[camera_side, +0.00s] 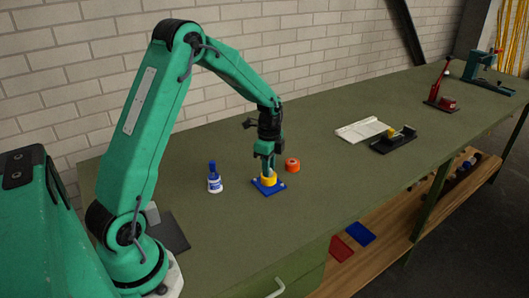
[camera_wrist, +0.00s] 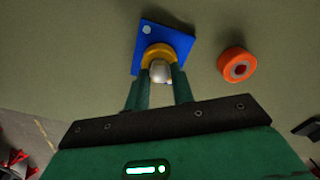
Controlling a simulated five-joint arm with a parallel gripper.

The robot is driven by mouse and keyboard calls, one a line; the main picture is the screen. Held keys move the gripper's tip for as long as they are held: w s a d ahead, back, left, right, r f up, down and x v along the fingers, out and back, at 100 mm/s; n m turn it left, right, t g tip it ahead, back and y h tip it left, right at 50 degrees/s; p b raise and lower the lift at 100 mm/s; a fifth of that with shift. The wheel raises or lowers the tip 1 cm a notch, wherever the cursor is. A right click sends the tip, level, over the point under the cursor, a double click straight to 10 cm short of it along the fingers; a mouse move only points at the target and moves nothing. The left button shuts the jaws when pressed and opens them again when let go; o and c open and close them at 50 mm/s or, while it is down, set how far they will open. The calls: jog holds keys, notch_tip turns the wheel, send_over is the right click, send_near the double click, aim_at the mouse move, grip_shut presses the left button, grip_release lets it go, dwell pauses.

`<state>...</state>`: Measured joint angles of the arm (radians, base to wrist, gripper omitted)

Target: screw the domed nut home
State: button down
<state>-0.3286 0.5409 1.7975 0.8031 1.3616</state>
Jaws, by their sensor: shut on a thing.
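The domed nut (camera_wrist: 159,71) is silver-grey and rounded, and shows between my fingers in the wrist view. My gripper (camera_wrist: 161,78) is shut on it from above; the fingers hide its sides. Behind it in the wrist view is a yellow round part (camera_wrist: 157,51) on a blue square plate (camera_wrist: 178,38). In the side view my gripper (camera_side: 268,173) points down at the yellow part (camera_side: 269,181) on the blue plate (camera_side: 268,189). The thread and the nut's seating are hidden, so I cannot tell how far down it sits.
An orange ring-shaped part (camera_side: 292,165) lies on the bench just right of the plate. A black fixture (camera_side: 394,140) and an open book (camera_side: 362,130) lie farther right. The bench (camera_side: 330,200) in front is clear.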

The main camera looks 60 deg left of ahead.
dwell(0.4)
jog(key=m, duration=0.4)
jog(key=shift+m, duration=0.6)
jog(key=m, duration=0.2)
jog(key=shift+m, duration=1.6)
jog(key=shift+m, duration=0.9)
